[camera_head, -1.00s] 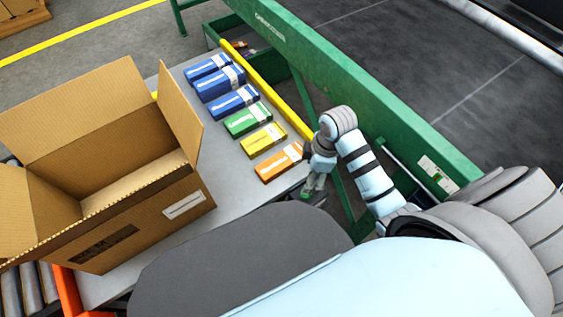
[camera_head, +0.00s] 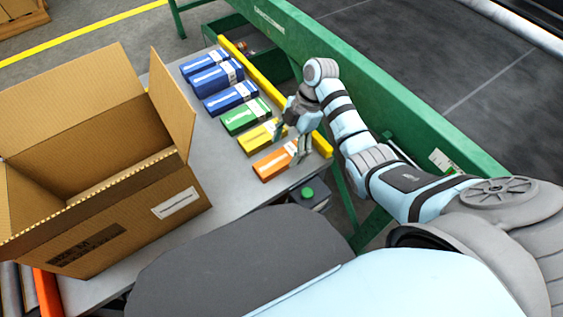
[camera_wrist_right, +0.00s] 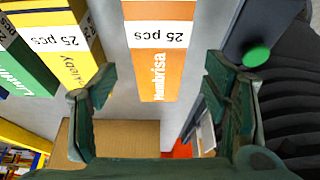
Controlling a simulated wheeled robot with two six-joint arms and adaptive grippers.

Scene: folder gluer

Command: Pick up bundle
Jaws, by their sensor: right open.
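A row of carton bundles lies on the grey table: three blue bundles (camera_head: 216,81), a green bundle (camera_head: 240,119), a yellow bundle (camera_head: 256,139) and an orange bundle (camera_head: 272,164) at the near end. My right gripper (camera_head: 291,144) is open and empty above the yellow and orange bundles. In the right wrist view, the open fingers (camera_wrist_right: 160,92) stand on either side of the near end of the orange bundle (camera_wrist_right: 160,50), with no visible contact. The yellow bundle (camera_wrist_right: 62,45) and green bundle (camera_wrist_right: 22,65) show to its left. My left gripper is not in view.
A large open cardboard box (camera_head: 120,215) stands on the table's left. A yellow rail (camera_head: 262,80) and green machine frame (camera_head: 390,110) run behind the row. A green button (camera_head: 308,193) sits at the table's right edge. Bare table (camera_head: 218,175) separates the box and bundles.

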